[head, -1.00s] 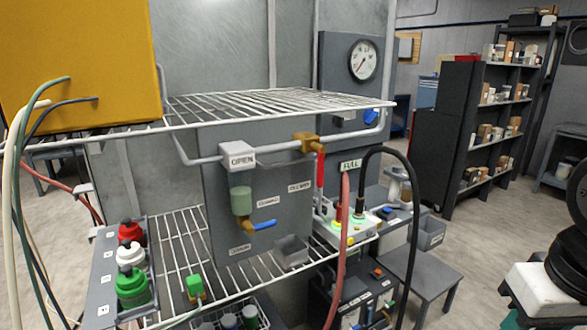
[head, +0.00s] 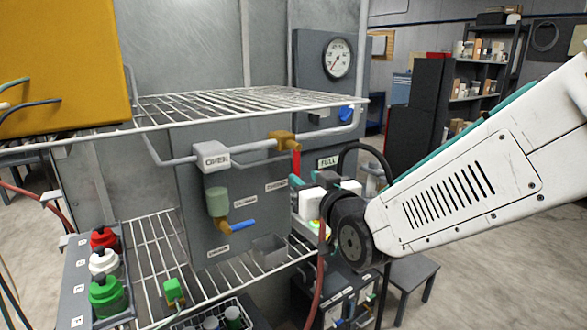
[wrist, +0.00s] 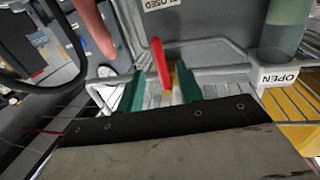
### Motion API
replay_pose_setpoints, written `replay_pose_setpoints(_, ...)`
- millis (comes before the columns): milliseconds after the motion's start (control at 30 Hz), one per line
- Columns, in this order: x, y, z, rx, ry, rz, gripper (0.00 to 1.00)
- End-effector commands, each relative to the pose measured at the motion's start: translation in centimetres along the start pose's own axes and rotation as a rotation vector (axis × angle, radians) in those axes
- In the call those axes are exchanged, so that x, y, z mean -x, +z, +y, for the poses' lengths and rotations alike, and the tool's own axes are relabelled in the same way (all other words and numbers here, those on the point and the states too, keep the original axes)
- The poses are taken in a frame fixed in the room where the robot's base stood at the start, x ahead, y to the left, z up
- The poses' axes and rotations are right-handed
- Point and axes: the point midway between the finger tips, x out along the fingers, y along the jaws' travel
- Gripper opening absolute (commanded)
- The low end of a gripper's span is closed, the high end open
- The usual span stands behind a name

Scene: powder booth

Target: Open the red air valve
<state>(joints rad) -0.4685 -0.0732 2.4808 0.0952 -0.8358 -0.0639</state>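The red air valve handle (head: 296,161) hangs straight down from a brass valve body (head: 284,140) on the horizontal grey pipe (head: 250,148). The handle stands square to the pipe. My gripper (head: 298,184) has come in from the right, its teal fingertip just below and beside the handle's lower end. In the wrist view my gripper (wrist: 162,90) is open. The red handle (wrist: 160,63) shows ahead of and between its teal fingers, with a gap on each side. I cannot tell whether either finger touches it.
A blue-handled valve (head: 242,225) is below left, under a green cylinder (head: 217,202). A wire shelf (head: 220,103) lies above the pipe. A pressure gauge (head: 338,59) is on the back panel. A red hose (wrist: 95,28) passes close to the gripper in the wrist view.

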Motion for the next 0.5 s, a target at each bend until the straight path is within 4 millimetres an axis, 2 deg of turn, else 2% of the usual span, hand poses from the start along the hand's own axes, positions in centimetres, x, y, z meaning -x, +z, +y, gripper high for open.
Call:
replay_pose_setpoints(300, -4.7, 0.0, 0.0, 0.000, 0.000, 0.003, 0.36)
replay_pose_setpoints(500, -7.0, 0.0, 0.0, -0.001, 0.000, 0.004, 0.36)
